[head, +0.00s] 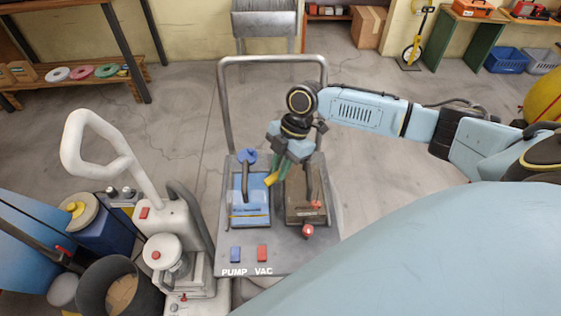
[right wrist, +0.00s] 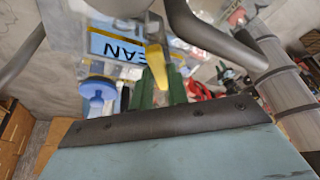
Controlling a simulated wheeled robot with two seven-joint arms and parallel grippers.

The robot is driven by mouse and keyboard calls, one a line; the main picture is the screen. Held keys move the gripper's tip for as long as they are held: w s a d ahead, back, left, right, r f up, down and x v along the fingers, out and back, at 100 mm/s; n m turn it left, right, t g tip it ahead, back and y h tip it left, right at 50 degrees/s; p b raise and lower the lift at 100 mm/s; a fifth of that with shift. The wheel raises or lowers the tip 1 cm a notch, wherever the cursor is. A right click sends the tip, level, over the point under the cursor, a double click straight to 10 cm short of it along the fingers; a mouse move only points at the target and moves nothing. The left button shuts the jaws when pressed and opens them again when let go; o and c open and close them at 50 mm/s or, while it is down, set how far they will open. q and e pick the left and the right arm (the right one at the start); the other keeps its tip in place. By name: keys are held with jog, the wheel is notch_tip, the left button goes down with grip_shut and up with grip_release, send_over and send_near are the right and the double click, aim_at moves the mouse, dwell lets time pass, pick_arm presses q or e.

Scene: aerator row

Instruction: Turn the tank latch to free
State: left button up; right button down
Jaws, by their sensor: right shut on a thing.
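The yellow latch (head: 271,180) is a small lever at the right side of the blue tank (head: 251,205), beside the brown tank (head: 306,202). In the right wrist view the yellow latch (right wrist: 156,62) lies between my green fingertips, near a label that reads "EAN" (right wrist: 117,47). My right gripper (head: 279,170) reaches down from above and is shut on the latch; it also shows in the right wrist view (right wrist: 160,85). The fingers partly hide the latch, and I cannot tell its exact turn. My left gripper is not in view.
The tanks stand on a grey cart (head: 280,258) with a tall tube handle (head: 224,105) behind. A blue knob (head: 247,156) stands at the blue tank's back; a red knob (head: 308,231) is in front of the brown tank. A white machine (head: 170,225) crowds the left.

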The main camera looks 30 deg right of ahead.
jog(key=n, duration=0.2)
jog(key=n+g, duration=0.2)
jog(key=n, duration=0.1)
jog(key=shift+w+a+n+h, duration=0.15)
jog(key=shift+w+n+h, duration=0.15)
jog(key=shift+h, duration=0.1)
jog(key=shift+w+a+n+g+h+b, duration=0.1)
jog(key=shift+n+g+h+b, duration=0.25)
jog(key=shift+n, duration=0.8)
jog(key=shift+n+g+h+b, duration=0.25)
jog(key=shift+n+h, duration=0.1)
jog(key=shift+n, duration=0.8)
jog(key=c, duration=1.4)
grip_release()
jog(key=shift+o, duration=0.2)
jog(key=v, duration=1.3)
jog(key=shift+r, duration=0.2)
